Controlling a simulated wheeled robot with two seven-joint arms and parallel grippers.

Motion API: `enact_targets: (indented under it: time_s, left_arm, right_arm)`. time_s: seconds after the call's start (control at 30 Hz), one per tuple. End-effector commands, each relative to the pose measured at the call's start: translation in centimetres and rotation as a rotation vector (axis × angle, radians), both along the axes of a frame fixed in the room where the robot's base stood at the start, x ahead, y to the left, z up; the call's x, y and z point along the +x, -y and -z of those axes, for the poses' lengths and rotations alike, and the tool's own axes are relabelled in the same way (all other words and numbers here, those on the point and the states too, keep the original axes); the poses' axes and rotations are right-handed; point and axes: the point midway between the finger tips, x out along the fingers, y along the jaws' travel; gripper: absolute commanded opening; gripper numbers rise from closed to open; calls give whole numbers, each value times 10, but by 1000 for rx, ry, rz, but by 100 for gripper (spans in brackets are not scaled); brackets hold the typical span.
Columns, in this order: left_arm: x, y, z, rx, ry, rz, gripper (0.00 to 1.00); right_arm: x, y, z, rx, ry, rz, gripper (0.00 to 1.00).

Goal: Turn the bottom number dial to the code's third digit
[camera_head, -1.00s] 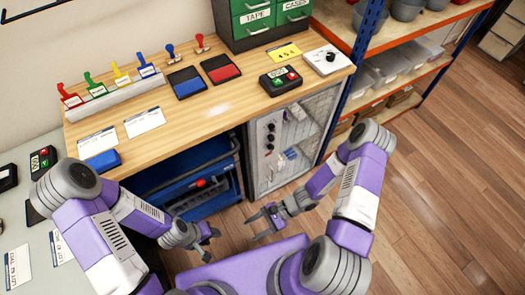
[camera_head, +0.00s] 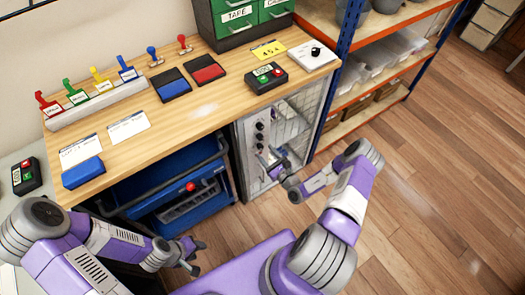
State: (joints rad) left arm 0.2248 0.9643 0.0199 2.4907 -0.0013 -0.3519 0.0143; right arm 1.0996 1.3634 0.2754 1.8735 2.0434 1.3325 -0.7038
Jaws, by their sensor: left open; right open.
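A grey cabinet (camera_head: 244,150) with a mesh door stands under the right end of the bench. Its narrow front panel carries a column of small black dials (camera_head: 260,126); the lowest dial shows near my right gripper's fingertips. My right gripper (camera_head: 268,156) is open and empty, in front of the cabinet at about the height of the lower dials. I cannot tell whether it touches a dial. A yellow note (camera_head: 268,50) on the bench bears digits that look like 454, too small to be sure. My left gripper (camera_head: 197,257) is open and empty, low in front of the blue crate.
A blue crate (camera_head: 150,212) sits under the bench, left of the cabinet. The bench top (camera_head: 205,115) holds stamps, ink pads, cards and a button box (camera_head: 265,78). A shelf rack (camera_head: 345,35) stands right of the cabinet. The floor at right is clear.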

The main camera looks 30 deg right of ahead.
Motion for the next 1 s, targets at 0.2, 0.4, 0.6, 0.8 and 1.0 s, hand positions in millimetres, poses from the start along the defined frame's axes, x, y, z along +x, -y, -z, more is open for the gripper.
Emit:
enact_targets:
  time_s: [0.2,0.4,0.6,0.8,1.0]
  left_arm:
    - [0,0,6,0,0,0,43]
    - [0,0,6,0,0,0,43]
    - [0,0,6,0,0,0,43]
    - [0,0,6,0,0,0,43]
    - [0,0,6,0,0,0,43]
  right_arm:
    - [23,-3,0,1,1,-2,54]
    - [27,-3,0,1,-1,-2,54]
    - [27,-3,0,1,0,-2,42]
    - [26,-3,0,1,-1,-3,11]
    - [26,-3,0,4,-1,-3,0]
